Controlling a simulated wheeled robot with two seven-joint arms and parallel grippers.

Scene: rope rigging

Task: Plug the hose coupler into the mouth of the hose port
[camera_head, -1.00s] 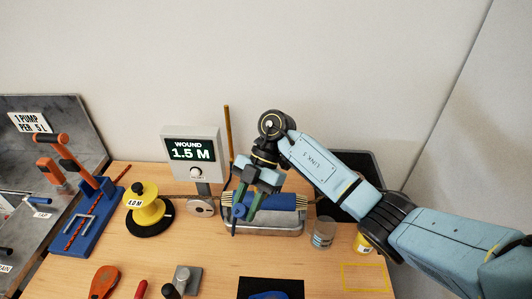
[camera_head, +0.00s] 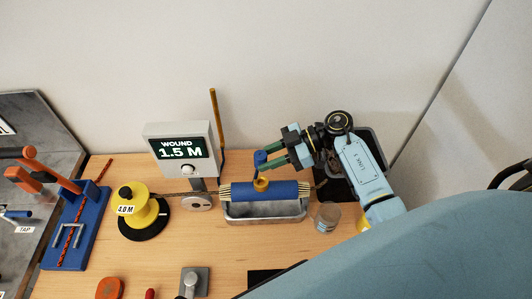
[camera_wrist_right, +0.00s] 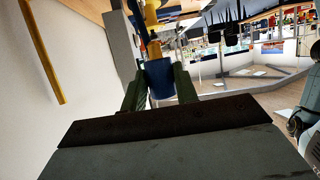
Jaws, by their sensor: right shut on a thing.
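My right gripper (camera_head: 266,156) reaches in from the right and is shut on a small blue piece (camera_head: 260,158), which looks like the hose coupler. In the right wrist view the blue piece (camera_wrist_right: 160,80) sits between the green fingers, with yellow parts beyond it. A brass-yellow ring (camera_head: 261,184) shows just below the held piece, in front of a blue cylinder (camera_head: 282,191). I cannot tell whether the ring belongs to the coupler or the hose port, or whether the parts touch. No port mouth is clearly visible. My left gripper is not in view.
The blue cylinder lies over a metal tray (camera_head: 262,218). A display box (camera_head: 180,145) reading 1.5 M and a yellow spool (camera_head: 138,210) stand left. A glass jar (camera_head: 327,216) stands to the right, near a dark bin (camera_head: 375,146). My own arm covers the lower right.

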